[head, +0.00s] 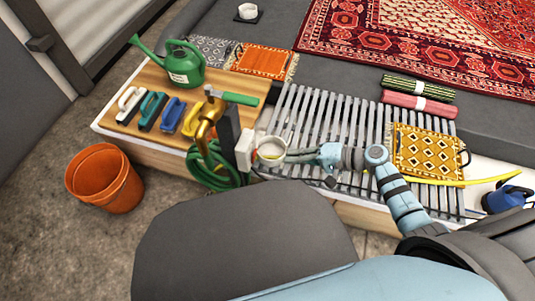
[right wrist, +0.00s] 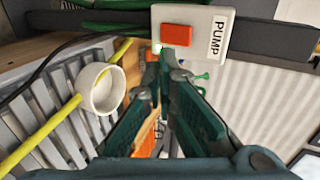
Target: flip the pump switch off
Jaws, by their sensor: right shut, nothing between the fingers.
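The pump switch is a red rocker (right wrist: 177,35) on a white box (right wrist: 200,28) labelled PUMP, in the right wrist view. A small lit green spot shows at the box's lower left. Which way the rocker is set I cannot tell. In the head view the white box (head: 244,150) is on a dark upright post beside brass pipework. My right gripper (right wrist: 162,55) is shut and empty, its tips just below the rocker; I cannot tell whether they touch. In the head view the right gripper (head: 262,155) reaches the box from the right, partly hidden by a white cup. My left gripper is out of view.
The white cup (right wrist: 100,88) is close beside the gripper. A green hose (head: 222,176) coils below the box. A brass tap (head: 208,115) and green watering can (head: 182,65) stand left. An orange bucket (head: 104,178) is on the floor. Grey slats (head: 318,115) lie right.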

